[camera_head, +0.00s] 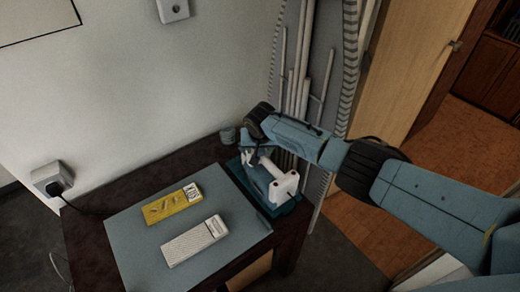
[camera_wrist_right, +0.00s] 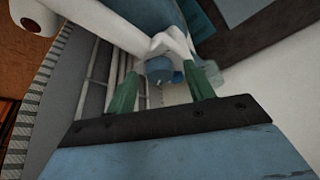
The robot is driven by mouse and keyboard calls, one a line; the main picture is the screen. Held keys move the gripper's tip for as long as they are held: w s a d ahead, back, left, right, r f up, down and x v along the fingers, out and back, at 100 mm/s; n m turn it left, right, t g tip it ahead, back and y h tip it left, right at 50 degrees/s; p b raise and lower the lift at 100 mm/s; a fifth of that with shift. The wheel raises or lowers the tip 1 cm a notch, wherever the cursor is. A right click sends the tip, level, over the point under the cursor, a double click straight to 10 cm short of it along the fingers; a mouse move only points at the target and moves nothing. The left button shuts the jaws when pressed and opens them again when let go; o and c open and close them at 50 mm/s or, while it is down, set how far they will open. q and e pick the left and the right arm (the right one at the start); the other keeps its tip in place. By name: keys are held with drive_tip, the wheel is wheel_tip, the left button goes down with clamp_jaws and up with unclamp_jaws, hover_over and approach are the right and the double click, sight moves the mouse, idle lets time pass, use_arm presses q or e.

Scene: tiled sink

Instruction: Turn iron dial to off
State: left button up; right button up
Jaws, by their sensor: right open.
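The iron (camera_head: 284,187) has a white handle and a blue body and sits on a teal base (camera_head: 286,209) at the table's right back corner. My right gripper (camera_head: 250,158) reaches over it from the right, pointing down at its back end. In the right wrist view the white part of the iron (camera_wrist_right: 173,42) lies just past the open green fingers. A small round blue knob, apparently the dial (camera_wrist_right: 159,68), shows between the fingertips of the right gripper (camera_wrist_right: 162,74). I cannot tell whether either finger touches it. My left gripper is not in view.
A wall socket with a plug (camera_head: 52,180) is at left. Pipes and hoses (camera_head: 300,70) rise behind my arm.

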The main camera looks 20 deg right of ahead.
drive_tip(key=c, duration=1)
